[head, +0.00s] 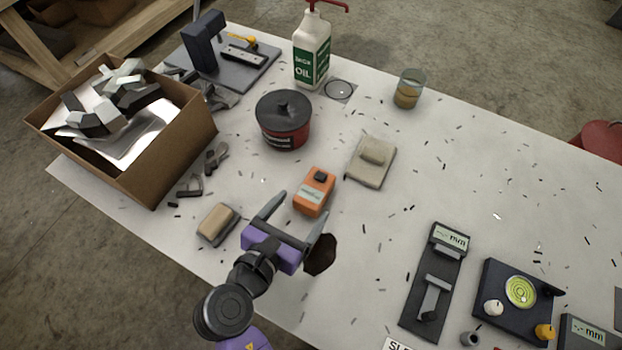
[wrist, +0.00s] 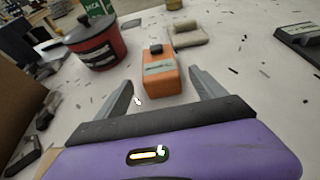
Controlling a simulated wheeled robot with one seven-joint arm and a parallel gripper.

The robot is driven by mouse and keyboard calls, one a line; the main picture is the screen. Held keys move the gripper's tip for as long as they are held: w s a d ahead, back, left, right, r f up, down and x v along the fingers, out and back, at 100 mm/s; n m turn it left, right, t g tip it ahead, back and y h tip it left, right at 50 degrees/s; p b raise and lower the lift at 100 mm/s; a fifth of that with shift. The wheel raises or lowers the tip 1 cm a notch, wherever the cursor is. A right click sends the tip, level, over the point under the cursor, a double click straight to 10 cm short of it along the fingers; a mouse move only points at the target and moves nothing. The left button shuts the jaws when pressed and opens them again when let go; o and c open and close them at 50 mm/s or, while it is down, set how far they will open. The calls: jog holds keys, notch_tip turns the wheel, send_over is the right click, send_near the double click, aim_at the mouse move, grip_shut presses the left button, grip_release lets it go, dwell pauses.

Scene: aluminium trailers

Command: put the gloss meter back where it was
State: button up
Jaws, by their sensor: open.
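The gloss meter appears to be the orange box-shaped device (head: 314,192) with a black button on top and a pale label on its front. It stands upright on the white table in the head view. My gripper (head: 304,216) is open and empty, just in front of it with its fingers pointing towards it. In the wrist view the orange device (wrist: 160,76) shows beyond and between the two open fingertips (wrist: 162,88), with no visible contact. A dark brown flat piece (head: 321,254) lies beside my right finger, partly hidden by it.
A red tub (head: 283,133) with a dark lid stands behind left. A beige pad with a block (head: 371,162) lies behind right; a tan block (head: 217,224) lies left. A cardboard box (head: 170,160) of scrap fills the left. Gauges (head: 436,282) stand right. The middle right is mostly clear.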

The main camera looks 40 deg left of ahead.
aim_at(309, 197)
jog(key=shift+r+p+x, duration=0.15)
jog(key=shift+x, duration=1.6)
jog(key=shift+r+p+x, duration=0.15)
jog(key=shift+x, duration=1.6)
jog(key=shift+w, duration=0.15)
grip_shut()
